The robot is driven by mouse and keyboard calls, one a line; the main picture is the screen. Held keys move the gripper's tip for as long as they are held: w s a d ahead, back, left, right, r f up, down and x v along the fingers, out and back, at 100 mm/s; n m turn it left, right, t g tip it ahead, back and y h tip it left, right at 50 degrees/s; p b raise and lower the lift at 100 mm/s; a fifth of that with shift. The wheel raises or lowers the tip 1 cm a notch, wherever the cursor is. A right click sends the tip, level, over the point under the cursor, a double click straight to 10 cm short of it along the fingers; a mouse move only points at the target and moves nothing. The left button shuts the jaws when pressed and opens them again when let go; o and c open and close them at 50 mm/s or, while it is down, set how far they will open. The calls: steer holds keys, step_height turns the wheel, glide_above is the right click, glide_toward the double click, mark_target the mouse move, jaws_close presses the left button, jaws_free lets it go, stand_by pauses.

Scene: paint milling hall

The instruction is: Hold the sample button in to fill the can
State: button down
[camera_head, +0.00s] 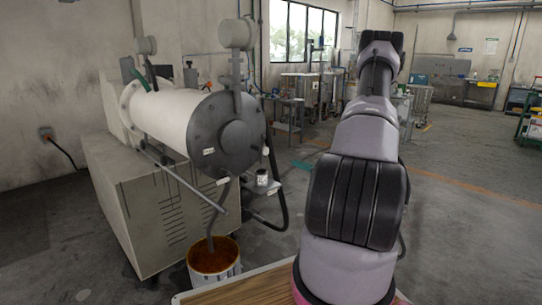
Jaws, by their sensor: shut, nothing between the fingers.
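A small can (262,177) with a pale label stands upright on a small shelf (268,188) at the right of the mill's dark end. The bead mill (168,122) has a pale horizontal drum with a dark round end plate (228,135). I cannot make out the sample button at this size, nor what is inside the can. My arm rises on the right side of the picture, to the right of the mill and apart from it. My gripper does not show.
A bucket (235,270) holding orange-brown liquid stands on the floor below the mill, with a pipe reaching into it. A dark hose (277,190) hangs beside the shelf. Benches and vessels (300,92) stand further back. Open floor (460,215) lies to the right.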

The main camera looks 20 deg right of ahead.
mark_target(267, 152)
steer(key=shift+w, duration=0.1)
steer(key=x, duration=1.4)
